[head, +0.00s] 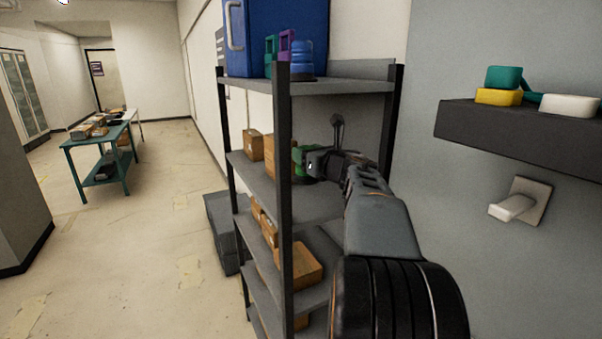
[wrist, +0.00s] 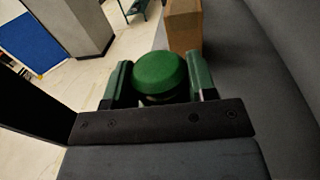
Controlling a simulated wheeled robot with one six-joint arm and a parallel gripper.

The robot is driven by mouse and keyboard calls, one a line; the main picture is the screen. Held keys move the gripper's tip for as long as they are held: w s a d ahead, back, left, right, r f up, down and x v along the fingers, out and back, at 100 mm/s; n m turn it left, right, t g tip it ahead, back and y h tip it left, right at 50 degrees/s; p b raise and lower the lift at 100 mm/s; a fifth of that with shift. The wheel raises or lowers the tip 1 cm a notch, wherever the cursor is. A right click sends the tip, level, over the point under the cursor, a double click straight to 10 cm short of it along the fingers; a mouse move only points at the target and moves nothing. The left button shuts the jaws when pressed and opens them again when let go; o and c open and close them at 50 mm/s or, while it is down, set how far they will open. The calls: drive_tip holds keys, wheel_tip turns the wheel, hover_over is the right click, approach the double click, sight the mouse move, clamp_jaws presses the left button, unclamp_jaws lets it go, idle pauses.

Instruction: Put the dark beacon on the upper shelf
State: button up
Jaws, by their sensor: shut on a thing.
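My gripper (head: 310,160) is shut on a green beacon with a rounded dome top (wrist: 160,72); it also shows in the head view (head: 301,158), partly behind the rack's front post. The wrist view shows the dome between the two fingers (wrist: 160,88). The gripper is inside the grey rack, at its middle shelf (head: 310,202); whether the beacon touches this shelf cannot be told. The rack's upper shelf (head: 345,87) is above the gripper. A blue beacon (head: 302,58) stands on it beside teal (head: 271,55) and purple (head: 287,45) items. No other beacon clearly looks dark.
A large blue case (head: 255,35) fills the upper shelf's left part; its right part is bare. Cardboard boxes (head: 253,145) stand left on the middle shelf, others lower. A dark wall ledge (head: 500,130) juts out at right. A green table (head: 100,137) stands far left.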

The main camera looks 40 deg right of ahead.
drive_tip(key=w+f, duration=0.1)
drive_tip(key=f, duration=0.1)
drive_tip(key=w+d+f, duration=0.1)
drive_tip(key=w+f, duration=0.1)
drive_tip(key=shift+w+f, duration=0.3)
drive_tip(key=f, duration=0.3)
drive_tip(key=shift+w+d, duration=0.1)
drive_tip(key=shift+w, duration=0.25)
drive_tip(key=shift+s+f, duration=0.1)
drive_tip(key=shift+f, duration=0.3)
drive_tip(key=shift+f, duration=0.1)
drive_tip(key=o, duration=1.3)
drive_tip(key=shift+p, duration=0.35)
drive_tip(key=s+b, duration=0.4)
drive_tip(key=s, duration=0.8)
